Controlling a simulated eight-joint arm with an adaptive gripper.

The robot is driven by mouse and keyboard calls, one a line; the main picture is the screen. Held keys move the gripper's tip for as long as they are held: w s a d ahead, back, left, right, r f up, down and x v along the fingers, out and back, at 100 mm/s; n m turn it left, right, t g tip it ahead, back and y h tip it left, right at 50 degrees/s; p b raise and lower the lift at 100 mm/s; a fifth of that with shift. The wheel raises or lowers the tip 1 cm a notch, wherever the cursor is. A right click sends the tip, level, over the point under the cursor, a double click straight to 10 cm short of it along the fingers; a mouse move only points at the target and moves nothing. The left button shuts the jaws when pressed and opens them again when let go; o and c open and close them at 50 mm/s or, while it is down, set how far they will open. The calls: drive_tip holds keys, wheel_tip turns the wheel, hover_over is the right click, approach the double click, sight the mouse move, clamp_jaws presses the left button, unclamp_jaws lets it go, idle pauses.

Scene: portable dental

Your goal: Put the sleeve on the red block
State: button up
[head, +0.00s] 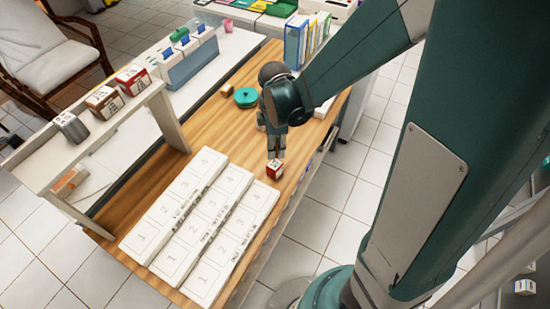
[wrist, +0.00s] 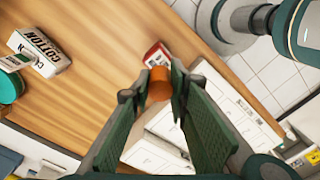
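A small orange-brown piece (wrist: 160,84), which looks like the sleeve, sits between the fingertips of my gripper (wrist: 159,88) in the wrist view. Both fingertips appear to touch its sides. A red block with a white labelled face (wrist: 157,56) shows just beyond it, partly hidden by the held piece and a finger. In the head view the red block (head: 275,169) is on the wooden table beside the white trays, and my gripper (head: 274,152) points down just above or behind it. The held piece cannot be made out in the head view. The gap between piece and block cannot be judged.
Numbered white trays (head: 196,222) cover the near table. A raised shelf (head: 110,128) at left holds red, brown and grey boxes. Bare wood lies between.

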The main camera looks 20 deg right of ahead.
sight(275, 164)
drive_tip(key=shift+f, duration=0.65)
drive_tip(key=shift+f+b, duration=0.3)
drive_tip(key=shift+f, duration=1.75)
drive_tip(key=shift+f, duration=0.2)
drive_tip(key=o, duration=0.6)
drive_tip(key=shift+r, duration=0.25)
drive_tip(key=shift+r+p, duration=0.7)
drive_tip(key=shift+r, duration=5.25)
drive_tip(key=shift+w, duration=0.1)
